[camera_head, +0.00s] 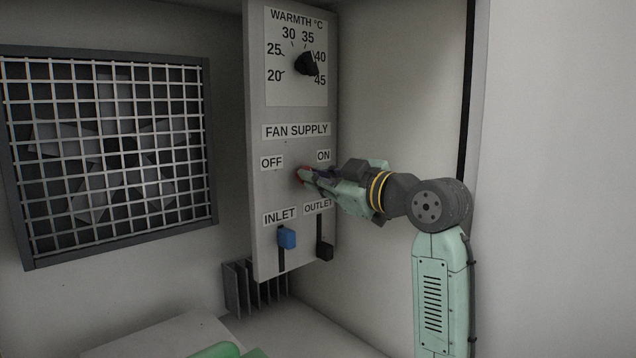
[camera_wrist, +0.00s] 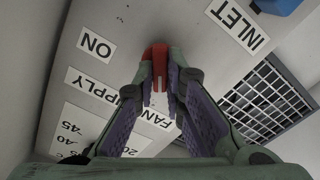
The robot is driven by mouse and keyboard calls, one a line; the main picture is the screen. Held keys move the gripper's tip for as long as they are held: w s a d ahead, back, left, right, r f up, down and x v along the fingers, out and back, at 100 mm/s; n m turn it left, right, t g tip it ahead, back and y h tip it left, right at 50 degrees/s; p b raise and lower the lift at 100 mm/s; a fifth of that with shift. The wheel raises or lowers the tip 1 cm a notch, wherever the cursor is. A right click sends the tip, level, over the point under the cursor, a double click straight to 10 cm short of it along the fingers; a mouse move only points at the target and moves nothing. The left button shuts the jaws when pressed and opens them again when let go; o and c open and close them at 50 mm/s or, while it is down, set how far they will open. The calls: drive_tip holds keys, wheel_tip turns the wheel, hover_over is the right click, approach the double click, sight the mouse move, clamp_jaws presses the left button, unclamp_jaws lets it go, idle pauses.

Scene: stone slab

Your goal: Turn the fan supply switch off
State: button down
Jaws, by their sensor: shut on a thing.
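The fan supply switch is a small red handle (camera_head: 299,175) on the grey panel, below the FAN SUPPLY label and between the OFF and ON labels. In the wrist view its red end (camera_wrist: 154,54) shows between my fingertips. My gripper (camera_head: 307,177) reaches in from the right and is shut on this handle. In the wrist view both fingers (camera_wrist: 159,80) close around it. The fingers hide much of the switch, so I cannot tell which way it is set. The ON label (camera_head: 323,156) is up and right of it, the OFF label (camera_head: 272,163) to its left.
A black dial (camera_head: 306,64) is at the panel's top. A blue INLET slider (camera_head: 287,238) and a black OUTLET slider (camera_head: 325,251) sit just below my gripper. A caged fan (camera_head: 110,150) is on the left wall. Metal fins (camera_head: 240,290) stand below the panel.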

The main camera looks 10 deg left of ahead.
drive_tip(key=shift+n, duration=0.6)
drive_tip(key=c, duration=1.7)
unclamp_jaws()
drive_tip(key=shift+o, duration=0.2)
drive_tip(key=v, duration=1.2)
